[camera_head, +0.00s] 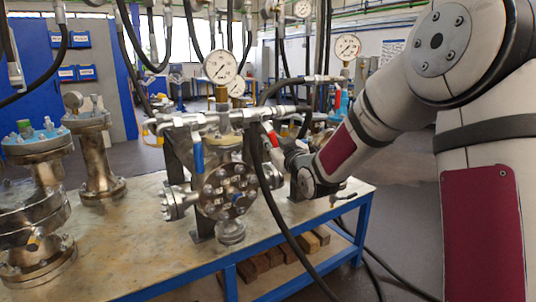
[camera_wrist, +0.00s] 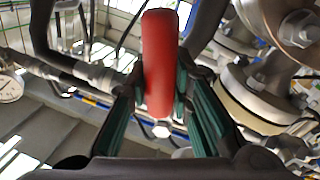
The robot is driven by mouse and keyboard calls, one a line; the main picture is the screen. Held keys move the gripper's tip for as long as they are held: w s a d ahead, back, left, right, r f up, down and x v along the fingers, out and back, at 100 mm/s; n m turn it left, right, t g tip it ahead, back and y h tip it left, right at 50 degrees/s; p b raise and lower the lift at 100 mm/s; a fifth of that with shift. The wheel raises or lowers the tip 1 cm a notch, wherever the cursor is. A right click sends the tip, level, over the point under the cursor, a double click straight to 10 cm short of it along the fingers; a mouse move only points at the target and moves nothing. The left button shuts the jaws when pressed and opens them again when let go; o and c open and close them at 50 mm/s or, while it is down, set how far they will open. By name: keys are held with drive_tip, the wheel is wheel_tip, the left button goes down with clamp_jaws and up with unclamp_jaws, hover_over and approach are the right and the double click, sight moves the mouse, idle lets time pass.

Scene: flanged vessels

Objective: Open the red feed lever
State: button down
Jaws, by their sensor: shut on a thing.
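The red feed lever (camera_wrist: 160,62) stands between my gripper's two fingers in the wrist view, its rounded end towards the top of the picture. In the head view the red lever (camera_head: 270,134) hangs from the horizontal pipe manifold, angled down towards my arm. My gripper (camera_wrist: 160,100) is shut on it, with a green-lined finger on each side. In the head view my gripper (camera_head: 281,152) is small and partly hidden by a black hose and my wrist. A blue lever (camera_head: 197,154) hangs straight down from the same manifold, left of the red one.
The flanged vessel (camera_head: 229,190) stands below the manifold on the metal-topped bench (camera_head: 130,235). A pressure gauge (camera_head: 220,67) rises above it. A black hose (camera_head: 262,185) loops down close to my gripper. More flanged vessels (camera_head: 95,155) stand at the left.

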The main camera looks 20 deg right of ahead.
drive_tip(key=n+b, duration=0.1)
drive_tip(key=b, duration=0.1)
drive_tip(key=d+n+b, duration=0.1)
drive_tip(key=n+b, duration=0.1)
drive_tip(key=shift+w+d+r+t, duration=0.2)
drive_tip(key=shift+w+d+t, duration=0.1)
drive_tip(key=d+r+n+y+b, duration=0.1)
drive_tip(key=n+b, duration=0.2)
drive_tip(key=d+r+n+y+b, duration=0.1)
drive_tip(key=r+n+b, duration=0.1)
drive_tip(key=n+b, duration=0.1)
drive_tip(key=w+d+r+n+y+b, duration=0.1)
drive_tip(key=n+b, duration=0.2)
drive_tip(key=n, duration=0.1)
drive_tip(key=shift+r+t, duration=0.3)
drive_tip(key=shift+r, duration=0.05)
drive_tip(key=shift+d+r+n+y+b, duration=0.1)
drive_tip(key=shift+r+n+y+b, duration=0.25)
drive_tip(key=shift+n, duration=0.65)
drive_tip(key=shift+r+n+y+b, duration=0.15)
drive_tip(key=shift+r+n+b, duration=0.4)
drive_tip(key=shift+n, duration=0.45)
drive_tip(key=shift+r, duration=0.15)
drive_tip(key=c, duration=1.4)
unclamp_jaws()
drive_tip(key=shift+s, duration=0.1)
drive_tip(key=v, duration=1.2)
drive_tip(key=shift+d+r, duration=0.1)
